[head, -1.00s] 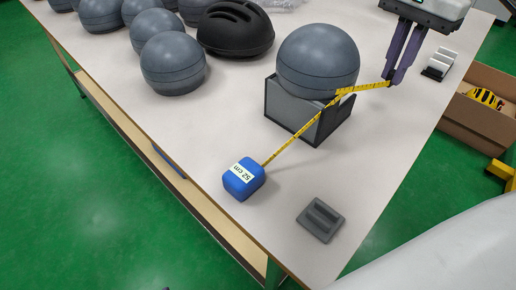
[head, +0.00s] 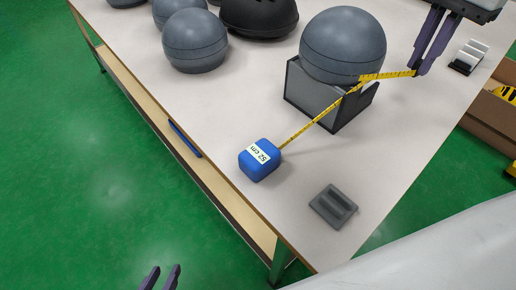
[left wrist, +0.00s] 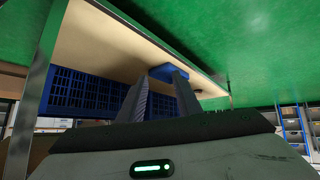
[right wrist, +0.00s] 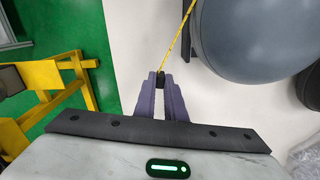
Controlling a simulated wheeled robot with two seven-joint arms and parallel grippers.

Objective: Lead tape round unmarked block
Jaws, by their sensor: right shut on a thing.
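A blue tape case (head: 260,160) labelled "52 cm" lies on the table near its left edge. Its yellow tape (head: 317,121) runs to the front of a grey ball (head: 343,46) on a grey box-shaped stand (head: 313,92), then bends right. My right gripper (head: 418,73) is shut on the tape's dark end tab (right wrist: 162,77). A plain grey slotted block (head: 334,206) lies near the front edge, apart from the tape. My left gripper (head: 163,278) is low, off the table; the left wrist view shows its fingers (left wrist: 160,95) apart and empty.
More grey balls (head: 195,42) and a black helmet (head: 258,14) stand at the back. A small black-and-white rack (head: 468,57) sits at the right edge, by a cardboard box (head: 490,118). The table is clear around the tape case.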

